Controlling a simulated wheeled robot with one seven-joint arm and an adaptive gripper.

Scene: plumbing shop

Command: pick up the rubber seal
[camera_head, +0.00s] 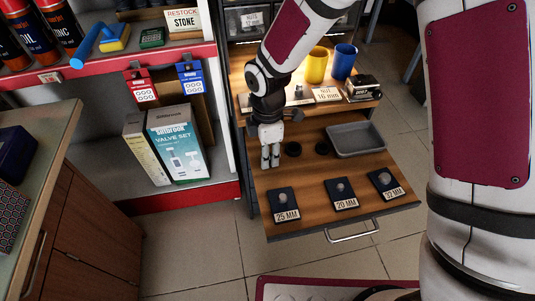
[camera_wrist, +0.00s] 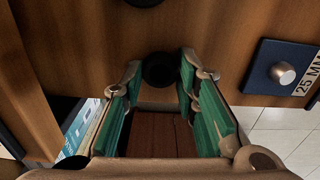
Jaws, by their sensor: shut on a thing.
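A black rubber seal (camera_wrist: 159,69), a small dark ring, sits between the tips of my gripper's green-padded fingers in the wrist view. My gripper (camera_wrist: 161,78) is shut on it. In the head view my gripper (camera_head: 270,158) points down at the left side of the open wooden drawer (camera_head: 300,176), and its fingers hide the held seal. I cannot tell whether the seal is clear of the drawer floor. Two more black rings, one nearer (camera_head: 293,149) and one farther right (camera_head: 322,149), lie in the drawer. The nearer one also shows at the wrist view's top edge (camera_wrist: 145,2).
A grey tray (camera_head: 355,138) stands at the drawer's right rear. Dark blocks labelled 25 MM (camera_head: 284,204), 20 MM (camera_head: 341,193) and another size (camera_head: 385,183) line the front. A valve set box (camera_head: 178,146) stands on the shelf to the left.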

